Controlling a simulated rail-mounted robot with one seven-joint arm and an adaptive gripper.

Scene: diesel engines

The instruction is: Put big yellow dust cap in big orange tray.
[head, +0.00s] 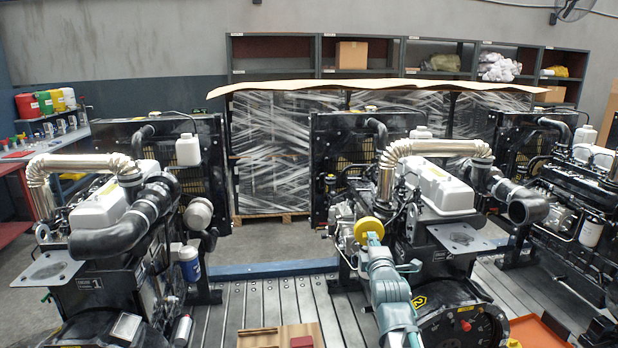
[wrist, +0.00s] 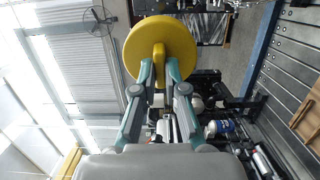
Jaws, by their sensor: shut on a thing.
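The big yellow dust cap (head: 369,229) is a round disc with a raised grip tab. My gripper (head: 376,246) is shut on it and holds it up in front of the middle engine. In the wrist view, the cap (wrist: 150,42) faces me, and the fingertips of my gripper (wrist: 160,70) pinch its tab. An orange tray (head: 537,334) shows in the lower right of the head view, right of the middle engine's base. Only part of it is in the frame, cut off by the bottom edge. The gripper and cap are well to its upper left.
The middle engine (head: 440,190) stands close behind and right of the gripper, with pipes and a bracket plate (head: 460,237) sticking out. Another engine (head: 110,220) stands left, one right (head: 580,200). A brown box (head: 276,337) lies at the bottom.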

